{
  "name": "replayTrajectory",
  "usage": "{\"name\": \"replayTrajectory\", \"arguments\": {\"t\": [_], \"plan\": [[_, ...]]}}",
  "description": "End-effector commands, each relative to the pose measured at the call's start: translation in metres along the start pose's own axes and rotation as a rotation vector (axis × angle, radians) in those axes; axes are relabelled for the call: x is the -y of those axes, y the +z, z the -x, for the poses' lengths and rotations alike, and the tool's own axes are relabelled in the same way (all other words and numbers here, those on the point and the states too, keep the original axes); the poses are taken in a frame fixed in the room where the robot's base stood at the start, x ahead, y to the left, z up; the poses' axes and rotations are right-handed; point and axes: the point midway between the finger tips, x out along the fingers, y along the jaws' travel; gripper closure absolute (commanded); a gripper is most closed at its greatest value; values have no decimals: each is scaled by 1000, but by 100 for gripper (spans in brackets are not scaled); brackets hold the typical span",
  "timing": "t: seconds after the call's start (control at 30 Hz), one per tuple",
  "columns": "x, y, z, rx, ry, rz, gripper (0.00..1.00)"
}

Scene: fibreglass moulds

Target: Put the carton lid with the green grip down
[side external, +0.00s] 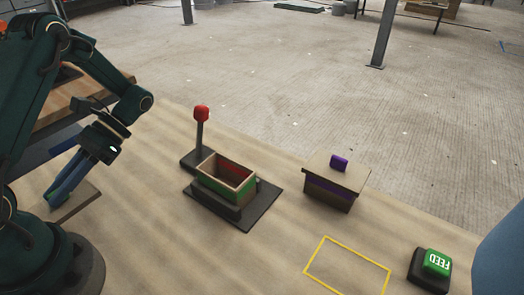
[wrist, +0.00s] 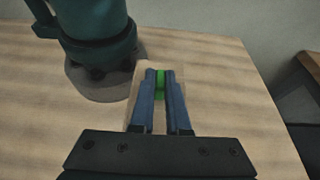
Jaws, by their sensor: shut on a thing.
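The carton lid (side external: 83,203) is a flat tan board at the left of the side view, beside my arm's base. In the wrist view, its green grip (wrist: 160,88) stands between my blue fingers, and the tan lid (wrist: 144,70) shows behind them. My gripper (side external: 58,196) points down and is shut on the green grip. The lid is low over or on the table; I cannot tell whether it touches. An open carton (side external: 222,185) with a green band and some red inside sits in a black holder (side external: 250,215), apart from my gripper.
A red-knobbed post (side external: 201,115) stands behind the holder. A purple-banded carton (side external: 328,194) wears a lid with a purple grip (side external: 339,163). A yellow outline (side external: 318,241) on the table is empty. A green FEED button (side external: 438,263) is at the right. The table between lid and holder is clear.

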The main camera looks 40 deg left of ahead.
Motion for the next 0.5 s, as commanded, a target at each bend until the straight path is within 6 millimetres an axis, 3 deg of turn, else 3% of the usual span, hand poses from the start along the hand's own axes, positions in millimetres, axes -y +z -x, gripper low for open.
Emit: {"name": "replayTrajectory", "arguments": {"t": [0.17,0.3,0.4,0.5], "plan": [[41,5,10,0,-532,-223,100],[62,0,42,1,-957,-400,100],[63,-8,73,2,-1245,-520,100],[52,-18,104,1,-1516,-633,100]]}}
